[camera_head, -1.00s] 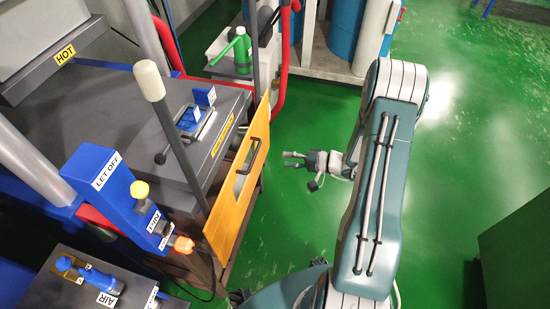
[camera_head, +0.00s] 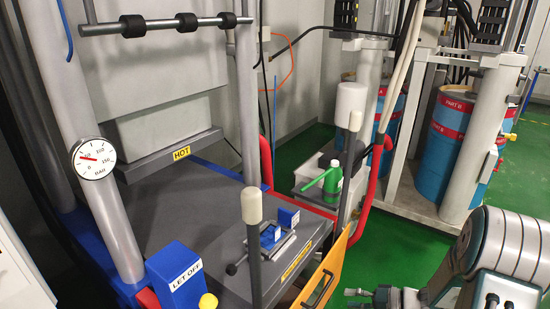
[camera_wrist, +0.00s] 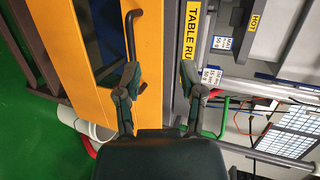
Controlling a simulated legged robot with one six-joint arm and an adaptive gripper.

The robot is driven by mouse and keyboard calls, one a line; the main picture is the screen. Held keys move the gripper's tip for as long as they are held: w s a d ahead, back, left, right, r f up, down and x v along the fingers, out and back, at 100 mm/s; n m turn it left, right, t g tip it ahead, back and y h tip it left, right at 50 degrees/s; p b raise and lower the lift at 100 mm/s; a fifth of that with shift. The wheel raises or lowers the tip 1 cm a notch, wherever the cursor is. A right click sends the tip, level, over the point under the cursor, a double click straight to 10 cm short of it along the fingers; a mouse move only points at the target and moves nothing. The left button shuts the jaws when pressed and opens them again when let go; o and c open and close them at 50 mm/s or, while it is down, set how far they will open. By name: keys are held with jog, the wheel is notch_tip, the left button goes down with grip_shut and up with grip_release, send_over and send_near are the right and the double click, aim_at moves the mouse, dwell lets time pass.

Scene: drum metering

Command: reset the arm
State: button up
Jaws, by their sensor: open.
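My gripper (camera_wrist: 161,84) is open and empty in the wrist view, its two dark fingers apart. Beyond the fingers are the orange panel (camera_wrist: 107,61) with its dark bar handle (camera_wrist: 130,36) and the yellow "TABLE RU..." label (camera_wrist: 188,34). In the head view, my gripper (camera_head: 352,299) shows only partly at the bottom edge, to the right of the orange panel (camera_head: 332,270). My teal and white arm (camera_head: 490,262) reaches in from the lower right and is folded at the elbow.
The press table (camera_head: 185,220) carries a blue clamp fixture (camera_head: 272,235). A blue "LET OFF" box (camera_head: 188,278) stands in front. A green can (camera_head: 332,180), a red hose (camera_head: 376,165) and blue drums (camera_head: 448,140) stand farther back.

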jog(key=s+a+r+n+g+h, duration=0.45)
jog(key=s+a+r+h, duration=0.2)
jog(key=s+r, duration=0.5)
jog(key=s+r+t+h, duration=0.4)
jog(key=s+r+h, duration=0.2)
jog(key=r, duration=0.5)
jog(key=shift+s+d+r, duration=0.35)
jog(key=shift+s, duration=0.7)
